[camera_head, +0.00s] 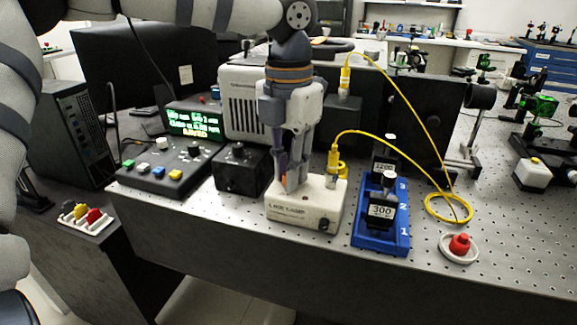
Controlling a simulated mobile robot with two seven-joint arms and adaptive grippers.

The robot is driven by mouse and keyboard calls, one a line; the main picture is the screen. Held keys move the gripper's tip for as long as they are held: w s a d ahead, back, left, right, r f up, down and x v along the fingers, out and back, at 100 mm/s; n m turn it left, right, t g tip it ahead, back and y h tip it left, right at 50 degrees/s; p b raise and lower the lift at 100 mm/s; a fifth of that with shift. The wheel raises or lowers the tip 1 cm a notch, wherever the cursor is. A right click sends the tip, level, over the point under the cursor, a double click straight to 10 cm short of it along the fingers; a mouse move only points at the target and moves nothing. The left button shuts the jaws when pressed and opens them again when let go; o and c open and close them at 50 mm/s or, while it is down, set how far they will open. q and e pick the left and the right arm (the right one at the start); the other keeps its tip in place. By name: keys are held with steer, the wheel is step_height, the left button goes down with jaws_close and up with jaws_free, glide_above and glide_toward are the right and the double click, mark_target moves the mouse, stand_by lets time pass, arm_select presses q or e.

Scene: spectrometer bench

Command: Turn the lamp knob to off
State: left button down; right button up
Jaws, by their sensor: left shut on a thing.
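The white lamp box (290,208) stands on the perforated bench, with dark lettering and a small dark round part on its front face. My left gripper (292,182) comes down from above and points at the top of this box. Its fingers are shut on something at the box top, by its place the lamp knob. The knob itself is hidden behind the fingers, so its setting cannot be read. My right gripper is not in view.
A yellow cable (392,139) runs from the lamp box's right side. A black box with a knob (240,172) stands close to its left. A blue tray (398,246) with labelled black blocks and a red button (460,244) lie to the right. A control console (160,172) stands at left.

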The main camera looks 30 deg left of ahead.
arm_select(q)
steer(key=shift+n, duration=0.5)
steer(key=c, duration=1.5)
jaws_free()
step_height(320, 180, up, 12)
